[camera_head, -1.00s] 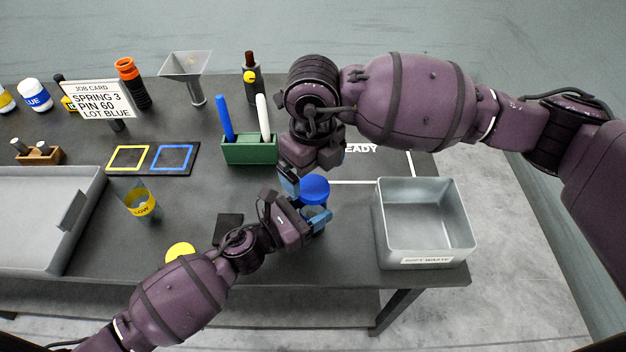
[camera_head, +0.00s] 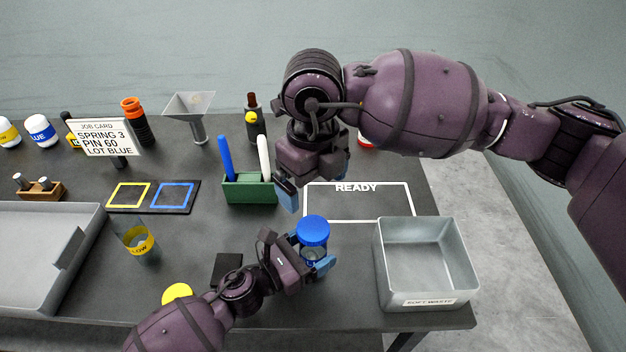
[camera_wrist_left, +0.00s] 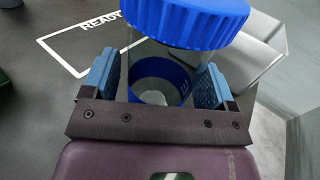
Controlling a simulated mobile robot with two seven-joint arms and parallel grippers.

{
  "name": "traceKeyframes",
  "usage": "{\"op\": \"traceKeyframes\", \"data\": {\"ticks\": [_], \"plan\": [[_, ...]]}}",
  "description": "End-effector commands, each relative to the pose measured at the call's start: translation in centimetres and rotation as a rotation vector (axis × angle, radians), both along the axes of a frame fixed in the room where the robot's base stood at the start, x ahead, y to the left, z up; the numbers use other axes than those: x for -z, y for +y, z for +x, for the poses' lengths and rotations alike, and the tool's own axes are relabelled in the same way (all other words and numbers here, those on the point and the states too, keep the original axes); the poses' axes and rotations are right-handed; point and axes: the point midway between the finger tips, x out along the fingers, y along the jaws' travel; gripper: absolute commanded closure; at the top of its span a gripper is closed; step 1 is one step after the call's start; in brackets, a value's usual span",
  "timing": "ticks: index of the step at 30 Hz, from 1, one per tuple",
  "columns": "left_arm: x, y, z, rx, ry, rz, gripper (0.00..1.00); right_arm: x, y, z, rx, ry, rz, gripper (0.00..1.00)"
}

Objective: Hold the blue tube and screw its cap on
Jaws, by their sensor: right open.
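The blue tube (camera_head: 312,256) is a clear jar with a blue band, which shows in the left wrist view (camera_wrist_left: 160,82). It stands upright between the fingers of my left gripper (camera_head: 308,260), which is shut on it. The ribbed blue cap (camera_head: 313,231) sits on the tube's mouth; I cannot tell how tightly. It also shows at the top of the left wrist view (camera_wrist_left: 188,18). My right gripper (camera_head: 311,186) is open and empty, above and apart from the cap. One of its fingers is partly hidden.
A grey waste bin (camera_head: 429,303) stands right of the tube. The white READY outline (camera_head: 400,220) lies behind it. A green holder (camera_head: 249,190) with two pens is behind left. A yellow-banded tube (camera_head: 138,240) and a yellow cap (camera_head: 177,292) are further left.

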Motion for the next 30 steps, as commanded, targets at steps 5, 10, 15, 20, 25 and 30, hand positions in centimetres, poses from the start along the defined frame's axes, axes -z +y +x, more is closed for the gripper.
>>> {"op": "traceKeyframes", "data": {"ticks": [5,10,15,20,25,30], "plan": [[0.0,0.0,0.0,0.0,0.0,0.0,0.15,0.0,0.0,0.0,0.0,0.0,0.0,0.06],[0.0,0.2,-0.1,0.0,0.0,0.0,0.15,0.1,0.0,0.0,0.0,0.0,0.0,0.06],[0.2,1.5,-1.1,-0.002,0.002,0.001,0.15,0.4,0.0,0.0,0.0,0.001,0.0,0.06],[0.3,3.9,-2.8,-0.001,0.003,0.002,0.15,1.0,0.0,0.0,0.0,0.003,0.0,0.06],[0.3,6.3,-4.6,-0.001,0.002,0.001,0.15,1.7,0.0,0.0,0.0,0.006,0.0,0.06],[0.2,8.0,-5.8,-0.001,0.001,0.0,0.15,2.2,0.0,0.1,0.0,0.008,0.0,0.06]]}}
